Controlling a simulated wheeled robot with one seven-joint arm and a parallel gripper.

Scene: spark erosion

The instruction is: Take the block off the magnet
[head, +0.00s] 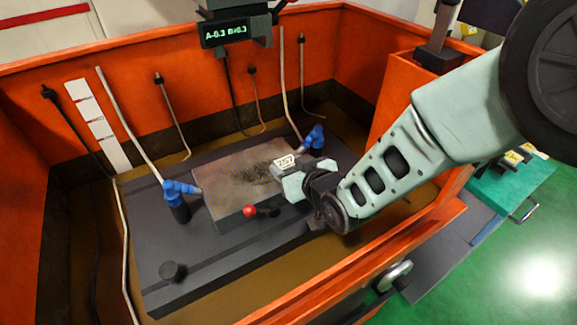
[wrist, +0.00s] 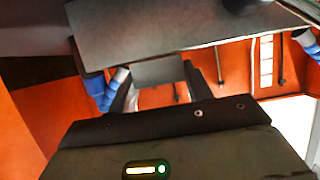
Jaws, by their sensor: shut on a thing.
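The block (head: 285,160) is a small grey piece with a white label reading 257. It is at the right part of the magnet (head: 215,180), a flat grey plate with dark swarf on top and a red-knobbed lever (head: 250,211) on its front. My gripper (head: 293,181) is shut on the block from the front right. In the wrist view, the block (wrist: 158,71) shows between the two fingers, against the edge of a grey plate. I cannot tell whether its underside touches the magnet. The fingers partly hide it.
Blue nozzles stand left (head: 180,198) and right (head: 314,138) of the magnet. A dark stub (head: 172,271) rises from the table's front left. Orange tank walls (head: 140,75) surround everything. A machine head with a green display (head: 226,32) hangs above the back.

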